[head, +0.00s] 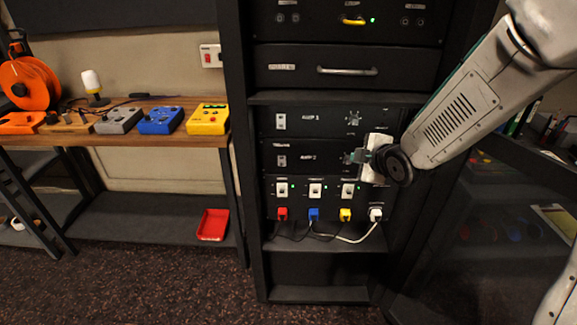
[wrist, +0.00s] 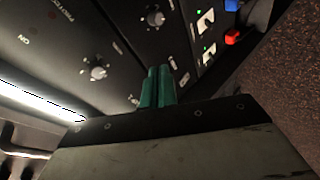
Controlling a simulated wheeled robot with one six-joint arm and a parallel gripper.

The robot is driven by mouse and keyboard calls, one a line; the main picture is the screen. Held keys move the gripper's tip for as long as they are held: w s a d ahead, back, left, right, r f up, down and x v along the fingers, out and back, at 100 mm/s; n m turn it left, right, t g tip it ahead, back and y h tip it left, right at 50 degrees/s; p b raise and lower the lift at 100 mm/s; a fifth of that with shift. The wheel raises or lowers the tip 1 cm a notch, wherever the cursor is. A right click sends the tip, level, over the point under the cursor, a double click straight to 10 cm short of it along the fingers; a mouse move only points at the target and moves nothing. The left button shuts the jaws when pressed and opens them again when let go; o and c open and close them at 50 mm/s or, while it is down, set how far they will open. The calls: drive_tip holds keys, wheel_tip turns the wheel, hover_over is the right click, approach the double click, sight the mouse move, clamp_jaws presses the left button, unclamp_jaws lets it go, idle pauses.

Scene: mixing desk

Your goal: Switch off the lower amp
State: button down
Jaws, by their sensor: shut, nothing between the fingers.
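The lower amp, marked AMP 2 (head: 315,157), is a black panel in the rack below the similar AMP 1 (head: 325,121). Its small pale rocker switch (head: 282,160) is at the panel's left; its position is too small to tell. My gripper (head: 348,158) is in front of the right part of the lower amp, to the right of that switch, and hides part of the panel. In the wrist view its green fingers (wrist: 158,85) are together and empty, close to a black panel with round knobs (wrist: 98,72). I cannot tell whether they touch it.
Below the amps is a panel with several white switches (head: 315,190), green lights and coloured plugs (head: 313,215). A drawer handle (head: 347,71) sticks out above. A wooden bench (head: 160,118) with coloured boxes stands left, and a red tray (head: 213,224) lies on the shelf below.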

drive_tip(key=s+a+f+n+t+y, duration=0.1)
drive_tip(key=a+f+n+t+y, duration=0.1)
drive_tip(key=a+f+n+y, duration=0.7)
wheel_tip(320, 180, down, 2)
drive_tip(key=shift+s+a+n+t+y, duration=0.2)
drive_tip(key=shift+a+n+t+y, duration=0.15)
drive_tip(key=shift+a+n, duration=0.6)
drive_tip(key=shift+a+m, duration=0.25)
drive_tip(key=shift+a, duration=0.1)
approach(279, 158)
drive_tip(key=a+x, duration=0.1)
drive_tip(key=x, duration=0.4)
drive_tip(key=shift+w+d, duration=0.25)
drive_tip(key=shift+w, duration=0.1)
